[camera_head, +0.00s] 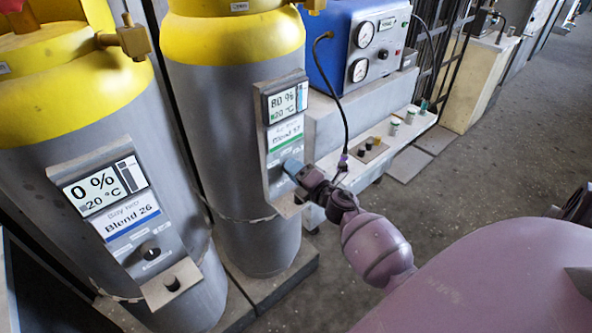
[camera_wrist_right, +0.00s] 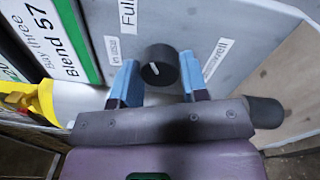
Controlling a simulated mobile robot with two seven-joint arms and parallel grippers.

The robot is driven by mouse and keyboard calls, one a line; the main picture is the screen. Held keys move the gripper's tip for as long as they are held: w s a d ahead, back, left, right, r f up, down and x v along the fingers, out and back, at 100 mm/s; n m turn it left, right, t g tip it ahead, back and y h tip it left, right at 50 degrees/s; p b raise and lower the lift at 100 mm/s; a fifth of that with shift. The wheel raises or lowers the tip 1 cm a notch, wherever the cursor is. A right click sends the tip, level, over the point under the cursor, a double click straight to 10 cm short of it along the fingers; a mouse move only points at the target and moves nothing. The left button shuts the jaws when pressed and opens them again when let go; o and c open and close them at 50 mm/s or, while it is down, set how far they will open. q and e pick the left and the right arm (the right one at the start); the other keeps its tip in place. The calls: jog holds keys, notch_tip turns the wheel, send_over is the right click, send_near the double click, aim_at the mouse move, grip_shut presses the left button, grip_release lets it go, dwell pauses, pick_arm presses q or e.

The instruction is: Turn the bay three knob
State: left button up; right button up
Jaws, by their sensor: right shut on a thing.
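The bay three knob (camera_wrist_right: 160,65) is a dark round knob with a short white mark on its face. The display (camera_head: 284,102) above reads 80 % and 20 °C. My left gripper is not in view.
A nearer cylinder (camera_head: 75,140) has its own display (camera_head: 105,187) reading 0 %, a "Blend 26" label and a similar knob (camera_head: 150,253). A dark stub (camera_wrist_right: 265,112) stands beside my right gripper. A blue gauge box (camera_head: 350,50) is behind. Open floor (camera_head: 480,165) is on the right.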

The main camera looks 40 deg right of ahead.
dwell(0.4)
jog(key=o, duration=0.9)
jog(key=s, duration=0.7)
jog(key=s+d, duration=0.1)
jog(key=s, duration=0.2)
jog(key=shift+s+d+f, duration=0.1)
jog(key=shift+s+f, duration=0.15)
jog(key=shift+s, duration=0.15)
